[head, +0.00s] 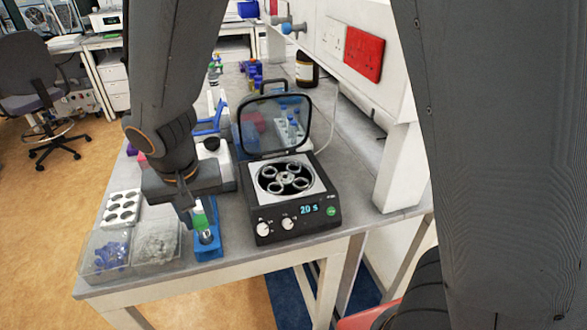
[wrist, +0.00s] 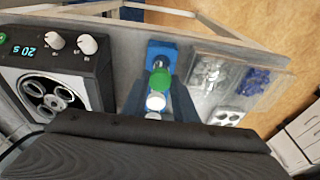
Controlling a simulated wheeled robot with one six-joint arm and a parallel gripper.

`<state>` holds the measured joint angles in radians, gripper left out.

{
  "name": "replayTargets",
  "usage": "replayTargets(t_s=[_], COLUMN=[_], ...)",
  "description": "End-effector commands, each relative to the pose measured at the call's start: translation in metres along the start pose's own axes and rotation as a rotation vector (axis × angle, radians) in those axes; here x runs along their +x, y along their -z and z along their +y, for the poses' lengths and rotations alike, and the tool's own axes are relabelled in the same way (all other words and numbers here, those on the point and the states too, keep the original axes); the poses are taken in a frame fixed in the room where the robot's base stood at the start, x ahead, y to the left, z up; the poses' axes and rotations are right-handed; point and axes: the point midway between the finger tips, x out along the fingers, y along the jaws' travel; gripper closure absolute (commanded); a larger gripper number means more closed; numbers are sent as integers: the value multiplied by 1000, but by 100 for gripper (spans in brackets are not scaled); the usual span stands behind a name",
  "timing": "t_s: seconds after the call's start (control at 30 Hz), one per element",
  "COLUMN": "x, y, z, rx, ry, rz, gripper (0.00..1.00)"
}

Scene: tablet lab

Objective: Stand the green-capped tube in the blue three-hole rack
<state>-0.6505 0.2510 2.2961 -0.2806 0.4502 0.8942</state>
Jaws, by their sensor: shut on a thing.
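The blue rack (head: 208,253) stands near the front edge of the bench, left of the centrifuge. It also shows in the wrist view (wrist: 154,47). My gripper (head: 194,214) is over the rack, pointing down, and is shut on the green-capped tube (head: 200,220). In the wrist view the green cap (wrist: 161,78) shows between the fingers of my gripper (wrist: 159,92), with two white round tops behind it, nearer my wrist. The tube's lower end is hard to make out, so I cannot tell whether it is in a hole.
The centrifuge (head: 258,205), lid open and display reading 20 s, stands close right of the rack. Two clear bins, one with blue pieces (head: 107,250) and one with pale pieces (head: 157,246), stand left. A white rack (head: 122,208) is behind them.

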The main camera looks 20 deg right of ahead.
Motion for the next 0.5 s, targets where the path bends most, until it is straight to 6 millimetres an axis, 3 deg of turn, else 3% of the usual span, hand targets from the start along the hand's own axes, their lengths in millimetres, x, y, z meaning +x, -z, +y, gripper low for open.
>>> replayTargets(t_s=[0.43, 0.47, 0.5], x=[5, 5, 5], y=[-1, -1, -1], z=[0, 0, 0], rx=[0, 0, 0], ry=[0, 0, 0], rz=[0, 0, 0], gripper=[89, 69, 62])
